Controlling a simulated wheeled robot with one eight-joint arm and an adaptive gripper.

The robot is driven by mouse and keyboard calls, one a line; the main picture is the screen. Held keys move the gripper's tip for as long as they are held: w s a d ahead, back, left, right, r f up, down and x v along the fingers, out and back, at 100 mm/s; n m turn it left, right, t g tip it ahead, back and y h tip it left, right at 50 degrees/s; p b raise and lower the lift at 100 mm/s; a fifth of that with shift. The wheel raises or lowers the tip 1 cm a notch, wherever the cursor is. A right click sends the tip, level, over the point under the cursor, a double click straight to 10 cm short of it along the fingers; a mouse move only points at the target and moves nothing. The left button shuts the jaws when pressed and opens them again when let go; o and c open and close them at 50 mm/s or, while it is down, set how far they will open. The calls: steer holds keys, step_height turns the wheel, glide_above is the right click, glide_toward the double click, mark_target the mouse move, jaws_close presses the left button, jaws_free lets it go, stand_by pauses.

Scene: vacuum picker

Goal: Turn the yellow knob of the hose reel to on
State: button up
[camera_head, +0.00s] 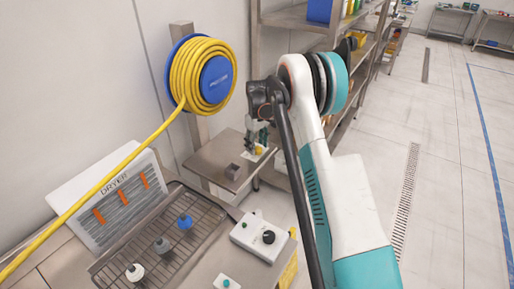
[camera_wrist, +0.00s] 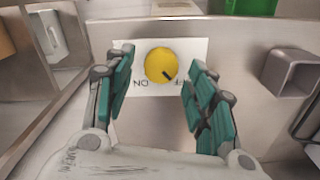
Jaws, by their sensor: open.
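The yellow knob (camera_wrist: 160,64) is round and sits on a white label plate (camera_wrist: 150,97) fixed to a metal panel. Its dark pointer mark points to the lower right in the wrist view. The "ON" lettering reads upside down at the lower left of the knob, and lettering at the lower right is partly hidden by a finger. My gripper (camera_wrist: 159,58) is open, with one teal finger on each side of the knob and visible gaps between. In the head view my gripper (camera_head: 256,134) points down over the small yellow knob (camera_head: 259,149).
A square metal tube (camera_wrist: 290,72) stands right of the plate in the wrist view. In the head view, a wire drying rack (camera_head: 147,258) and a white control box (camera_head: 258,236) stand in front of the panel. Metal shelves (camera_head: 290,18) stand behind. Open floor lies at right.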

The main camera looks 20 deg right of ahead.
steer(key=shift+f, duration=0.5)
steer(key=c, duration=1.1)
